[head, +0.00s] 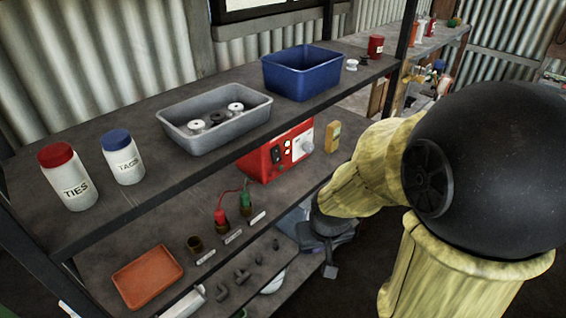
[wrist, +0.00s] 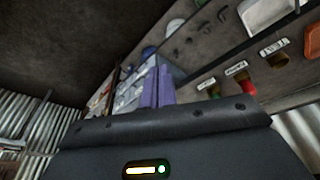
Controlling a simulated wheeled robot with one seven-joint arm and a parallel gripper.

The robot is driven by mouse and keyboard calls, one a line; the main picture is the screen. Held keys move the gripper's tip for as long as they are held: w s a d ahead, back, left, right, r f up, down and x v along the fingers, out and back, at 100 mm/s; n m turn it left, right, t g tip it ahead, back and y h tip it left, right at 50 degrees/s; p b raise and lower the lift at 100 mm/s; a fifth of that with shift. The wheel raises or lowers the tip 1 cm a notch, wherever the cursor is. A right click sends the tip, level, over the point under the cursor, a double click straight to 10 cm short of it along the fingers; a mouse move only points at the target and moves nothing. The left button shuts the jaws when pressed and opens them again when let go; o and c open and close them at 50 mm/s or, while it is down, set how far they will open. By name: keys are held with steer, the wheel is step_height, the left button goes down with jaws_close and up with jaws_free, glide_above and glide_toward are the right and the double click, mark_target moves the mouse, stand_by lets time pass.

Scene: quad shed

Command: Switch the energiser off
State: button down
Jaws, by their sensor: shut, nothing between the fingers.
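The energiser (head: 262,164) is a red box on the middle shelf, partly hidden by the upper shelf's edge. Its front has a dark rocker switch (head: 276,155) and a pale knob (head: 306,146). I cannot tell the switch's position. My gripper (head: 330,270) points down in front of the shelves, below and to the right of the energiser, apart from it. In the wrist view its purple fingers (wrist: 157,88) are together and empty. The energiser is not clearly visible in the wrist view.
A red terminal (head: 220,219) and a green terminal (head: 246,204) stand on the middle shelf, with a red lead. A yellow device (head: 332,137) stands right of the energiser. An orange tray (head: 147,277) lies left. The upper shelf (head: 150,190) overhangs, holding a grey tub (head: 214,138) and blue bin (head: 301,73).

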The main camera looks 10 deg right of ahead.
mark_target(277, 160)
steer(key=w+d+f+n+t+y, duration=0.1)
steer(key=w+d+n+t+y, duration=0.1)
steer(key=w, duration=0.7)
steer(key=w+d+f+n+t+y, duration=0.1)
steer(key=w+t+y, duration=0.3)
steer(key=w, duration=0.5)
steer(key=w+d+f+n+t+y, duration=0.1)
steer(key=w+d+n+t+y, duration=0.2)
steer(key=w, duration=0.6)
steer(key=shift+d+n+b, duration=0.4)
steer(key=shift+d+b, duration=0.05)
steer(key=shift+d, duration=0.15)
steer(key=shift+w, duration=0.1)
steer(key=p+x, duration=0.1)
steer(key=x, duration=0.3)
steer(key=p+x, duration=0.1)
steer(key=x, duration=0.4)
steer(key=p+x, duration=0.2)
steer(key=x, duration=0.3)
steer(key=shift+r, duration=0.3)
steer(key=shift+a, duration=0.1)
